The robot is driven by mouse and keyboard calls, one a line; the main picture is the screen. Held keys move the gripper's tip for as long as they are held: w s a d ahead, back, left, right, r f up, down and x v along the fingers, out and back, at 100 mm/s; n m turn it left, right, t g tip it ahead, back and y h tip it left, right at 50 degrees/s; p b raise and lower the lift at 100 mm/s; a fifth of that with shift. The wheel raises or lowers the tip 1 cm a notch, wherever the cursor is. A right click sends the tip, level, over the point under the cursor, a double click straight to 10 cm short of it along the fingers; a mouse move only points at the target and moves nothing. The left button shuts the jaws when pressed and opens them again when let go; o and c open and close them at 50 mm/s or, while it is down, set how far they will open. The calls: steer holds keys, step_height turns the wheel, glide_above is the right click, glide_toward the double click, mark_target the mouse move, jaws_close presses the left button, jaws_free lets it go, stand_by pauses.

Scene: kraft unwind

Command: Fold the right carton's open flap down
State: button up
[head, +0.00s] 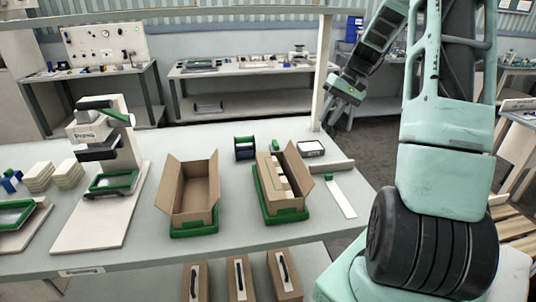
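The right carton (287,203) is a brown cardboard box on a green tray (270,220), with a row of cream blocks inside (279,176). A tall flap (298,166) stands up and leans outward along its right side. Another flap (265,176) stands along its left side. The left carton (194,217) is open on its own green tray, with its side flaps raised and no contents visible. My gripper (341,94) is raised beyond the table's back edge, above and right of the right carton and apart from it. Its fingers are small and dark, so their opening is unclear.
A press (103,140) stands left.

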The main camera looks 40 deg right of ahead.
steer(key=p, duration=0.4)
glide_toward(298, 165)
steer(key=x, duration=0.8)
steer(key=shift+d, duration=0.15)
jaws_close()
